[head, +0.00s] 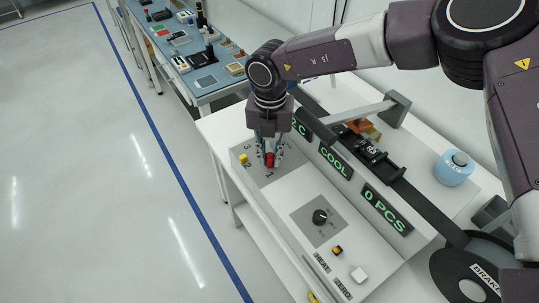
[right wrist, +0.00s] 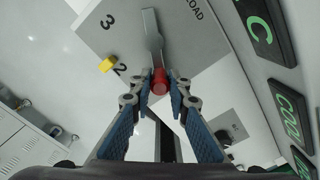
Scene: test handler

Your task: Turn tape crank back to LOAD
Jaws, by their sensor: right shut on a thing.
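The tape crank is a grey metal bar (right wrist: 153,36) with a red knob (right wrist: 160,80) at its near end, over a grey plate (right wrist: 98,26) marked 3, 2 and LOAD. In the right wrist view the bar runs from the knob up between the "3" and the "LOAD" lettering. My right gripper (head: 268,153) points down at the plate, and its fingers are shut on the red knob from both sides. In the head view the fingers and wrist hide most of the crank. My left gripper is not in view.
A yellow block (right wrist: 107,64) stands by the "2" mark, left of my fingers. Displays reading COOL (head: 335,161) and 0 PCS (head: 386,208) line the raised step at right. A black dial (head: 320,217) and a white button (head: 358,274) sit nearer. Open floor lies left.

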